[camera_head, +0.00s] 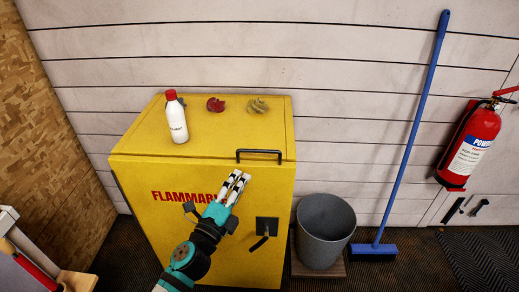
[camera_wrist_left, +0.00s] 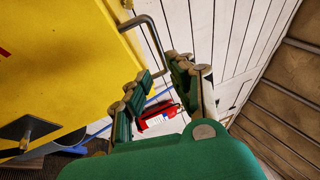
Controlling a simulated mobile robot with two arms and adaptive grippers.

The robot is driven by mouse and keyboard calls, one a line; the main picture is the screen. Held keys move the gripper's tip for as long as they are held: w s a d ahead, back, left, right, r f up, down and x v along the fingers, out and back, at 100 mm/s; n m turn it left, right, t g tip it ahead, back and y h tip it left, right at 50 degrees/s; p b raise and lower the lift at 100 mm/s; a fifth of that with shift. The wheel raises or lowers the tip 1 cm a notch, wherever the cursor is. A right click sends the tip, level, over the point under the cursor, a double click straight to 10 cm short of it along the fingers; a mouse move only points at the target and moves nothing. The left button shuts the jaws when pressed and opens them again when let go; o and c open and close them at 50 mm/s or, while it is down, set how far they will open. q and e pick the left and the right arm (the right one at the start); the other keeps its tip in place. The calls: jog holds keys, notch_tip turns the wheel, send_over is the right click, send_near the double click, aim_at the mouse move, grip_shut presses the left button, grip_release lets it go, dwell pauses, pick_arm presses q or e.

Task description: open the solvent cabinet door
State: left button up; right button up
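The yellow solvent cabinet (camera_head: 215,245) stands against the wall with its door closed and red FLAMMABLE lettering on the front. A dark bar handle (camera_head: 260,152) runs along the door's top edge; it shows grey in the left wrist view (camera_wrist_left: 153,35). A black latch (camera_head: 266,228) sits lower on the door and also shows in the left wrist view (camera_wrist_left: 28,130). My left gripper (camera_head: 240,177) is in front of the door, just below and left of the bar handle. Its fingers (camera_wrist_left: 155,80) are apart with nothing between them. My right gripper is out of view.
A grey bin (camera_head: 324,232), blue broom (camera_head: 411,130) and red extinguisher (camera_head: 472,145) are to the right.

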aim_at(259, 150)
pick_arm(q)
jog(key=x, duration=1.2)
jog(key=shift+f, duration=0.1)
grip_shut()
